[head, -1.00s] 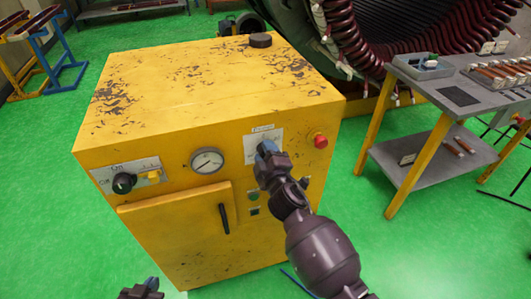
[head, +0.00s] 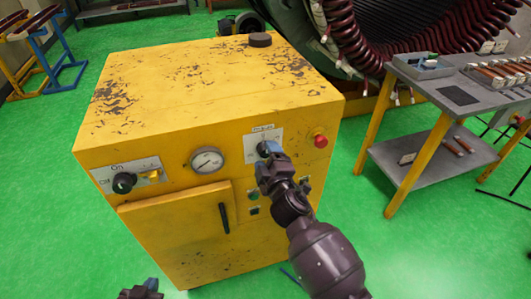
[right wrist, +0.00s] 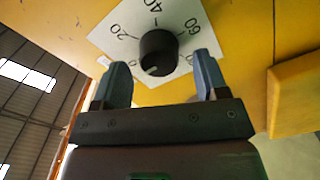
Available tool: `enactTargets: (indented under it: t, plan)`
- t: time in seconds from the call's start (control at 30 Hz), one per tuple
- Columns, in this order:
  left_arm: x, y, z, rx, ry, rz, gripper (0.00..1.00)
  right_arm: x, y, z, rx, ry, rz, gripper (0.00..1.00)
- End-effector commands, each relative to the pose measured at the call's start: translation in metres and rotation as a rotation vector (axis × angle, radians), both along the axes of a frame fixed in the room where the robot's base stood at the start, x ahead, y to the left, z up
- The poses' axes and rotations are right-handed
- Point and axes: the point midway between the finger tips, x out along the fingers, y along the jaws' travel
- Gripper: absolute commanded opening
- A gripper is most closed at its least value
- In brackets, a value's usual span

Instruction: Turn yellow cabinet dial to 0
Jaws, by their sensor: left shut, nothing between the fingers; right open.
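The yellow cabinet (head: 160,150) stands in front of me. Its dial (head: 264,148) is a black knob on a white plate at the front's upper right. In the right wrist view the dial (right wrist: 158,53) sits among the numbers 20, 40, 60 and 80. Its white mark points down and slightly left in that view, into the plate's lower part. My right gripper (head: 271,153) is open just in front of the dial. Its fingers (right wrist: 161,68) flank the knob in the picture, with gaps visible. My left gripper (head: 146,289) is shut and empty at the bottom edge, low before the cabinet.
A red button (head: 320,141) is right of the dial, and a round gauge (head: 207,160) is to its left. An Off/On selector (head: 124,183) is further left. A black door handle (head: 224,218) sticks out below. A grey workbench (head: 455,92) stands at the right.

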Motion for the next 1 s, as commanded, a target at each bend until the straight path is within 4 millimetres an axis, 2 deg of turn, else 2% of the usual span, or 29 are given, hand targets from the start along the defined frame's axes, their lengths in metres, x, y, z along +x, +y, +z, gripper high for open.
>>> enactTargets:
  t: [0.3, 0.5, 0.7, 1.0]
  plan:
    - [0.003, -0.001, 0.005, 0.000, -0.007, -0.002, 0.00, -0.054, -0.018, -0.001, -0.002, 0.001, 0.000, 0.67]
    - [0.004, -0.001, 0.005, 0.000, -0.009, -0.002, 0.00, -0.077, -0.025, -0.001, -0.001, 0.001, 0.000, 0.67]
    - [0.004, -0.001, 0.005, 0.000, -0.008, -0.002, 0.00, -0.085, -0.028, 0.000, -0.002, 0.001, 0.000, 0.67]
    - [0.003, 0.000, 0.004, 0.000, -0.007, -0.002, 0.00, -0.086, -0.028, 0.000, -0.002, 0.001, 0.000, 0.67]
